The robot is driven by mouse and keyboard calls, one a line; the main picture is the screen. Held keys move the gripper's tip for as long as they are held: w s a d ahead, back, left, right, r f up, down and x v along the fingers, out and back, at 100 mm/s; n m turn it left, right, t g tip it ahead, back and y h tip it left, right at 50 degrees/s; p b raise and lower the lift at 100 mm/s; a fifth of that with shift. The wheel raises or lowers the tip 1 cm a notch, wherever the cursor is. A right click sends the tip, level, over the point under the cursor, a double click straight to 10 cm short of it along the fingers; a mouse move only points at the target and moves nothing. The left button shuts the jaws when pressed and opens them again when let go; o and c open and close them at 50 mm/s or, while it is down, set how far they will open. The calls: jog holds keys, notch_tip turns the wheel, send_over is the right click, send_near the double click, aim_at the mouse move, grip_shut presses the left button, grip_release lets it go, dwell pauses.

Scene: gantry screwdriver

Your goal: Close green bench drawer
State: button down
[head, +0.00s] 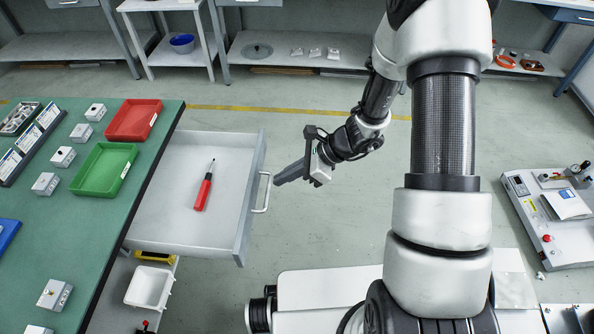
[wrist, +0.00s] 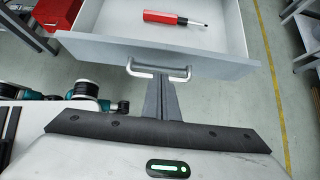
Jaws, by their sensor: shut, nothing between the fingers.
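The grey bench drawer (head: 170,205) stands pulled out from under the green bench top (head: 75,215). A red screwdriver (head: 204,190) lies inside it. The drawer's front carries a pale bar handle (head: 262,192). My gripper (head: 278,181) is shut and empty, with its fingertips right by the handle on the outer side of the drawer front. In the wrist view the shut fingers (wrist: 160,84) point at the handle (wrist: 158,71) and overlap its middle; I cannot tell whether they touch it. The screwdriver also shows in the wrist view (wrist: 172,18).
On the bench top are a red tray (head: 134,121), a green tray (head: 103,169) and several small grey boxes. A white bin (head: 150,287) sits below the drawer. A machine (head: 555,220) stands at the right. The floor around the gripper is clear.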

aim_at(254, 184)
jog(key=shift+w+a+f, duration=0.15)
jog(key=shift+a, duration=0.7)
jog(key=shift+w+a+f, duration=0.1)
jog(key=shift+a+f, duration=0.1)
jog(key=shift+a, duration=0.6)
jog(key=shift+w+a+f, duration=0.15)
jog(key=shift+a, duration=0.7)
jog(key=w+a, duration=0.1)
jog(key=a, duration=0.7)
jog(key=w+a, duration=0.1)
jog(key=a, duration=0.7)
jog(key=w+a, duration=0.1)
jog(key=a, duration=0.7)
jog(key=shift+w+a+b, duration=0.15)
jog(key=shift+a+b, duration=0.15)
jog(key=shift+a, duration=0.1)
jog(key=shift+w+a, duration=0.2)
jog(key=shift+a, duration=0.7)
